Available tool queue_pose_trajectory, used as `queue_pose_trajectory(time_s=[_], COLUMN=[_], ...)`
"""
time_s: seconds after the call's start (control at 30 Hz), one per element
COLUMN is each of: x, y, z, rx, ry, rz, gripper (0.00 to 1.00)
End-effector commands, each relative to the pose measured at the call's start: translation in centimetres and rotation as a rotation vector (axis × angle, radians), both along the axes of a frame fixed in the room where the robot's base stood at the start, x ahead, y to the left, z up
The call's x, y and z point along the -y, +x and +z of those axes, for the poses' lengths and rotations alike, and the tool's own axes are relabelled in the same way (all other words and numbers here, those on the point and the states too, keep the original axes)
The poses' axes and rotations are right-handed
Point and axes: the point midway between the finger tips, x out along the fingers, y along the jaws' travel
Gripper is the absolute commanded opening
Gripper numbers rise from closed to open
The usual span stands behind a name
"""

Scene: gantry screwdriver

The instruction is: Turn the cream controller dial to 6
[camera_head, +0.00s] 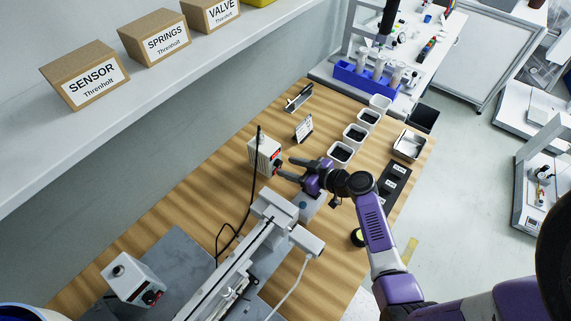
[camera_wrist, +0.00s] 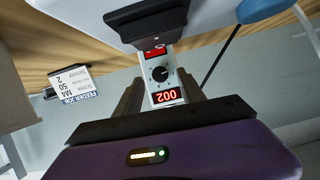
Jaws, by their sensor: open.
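The cream controller (camera_head: 265,152) is a small upright box on the wooden bench, near the wall side. Its face shows in the wrist view with a round black dial (camera_wrist: 160,74), a red lit display (camera_wrist: 166,96) that seems to read 002 upside down, and a red part at its other end. My gripper (camera_head: 284,167) is open in front of that face. In the wrist view its dark fingers lie either side of the controller face, with the dial between them and apparently untouched. The dial's scale and pointer are too small to read.
A gantry rail (camera_head: 235,265) stands close to my gripper. A second controller box (camera_head: 135,278) is at lower left. A job card (camera_head: 303,128), white bins (camera_head: 355,134) and a metal tray (camera_head: 409,145) stand beyond. A black cable rises beside the cream controller.

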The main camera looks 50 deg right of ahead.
Motion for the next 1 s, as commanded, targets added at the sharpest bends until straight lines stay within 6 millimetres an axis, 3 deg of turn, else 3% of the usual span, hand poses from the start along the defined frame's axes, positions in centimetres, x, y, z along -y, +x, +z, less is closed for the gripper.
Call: queue_pose_trajectory(time_s=[0.2,0.5,0.77,1.0], x=[-0.1,-0.1,-0.1,-0.1], y=[1.7,1.9,1.9,1.9], z=[-0.7,-0.8,-0.8,-0.9], rx=[0.000,0.000,0.000,0.000], ry=[0.001,0.001,0.001,0.011], rz=[0.001,0.000,0.001,0.000], gripper=[0.47,0.47,0.00,0.00])
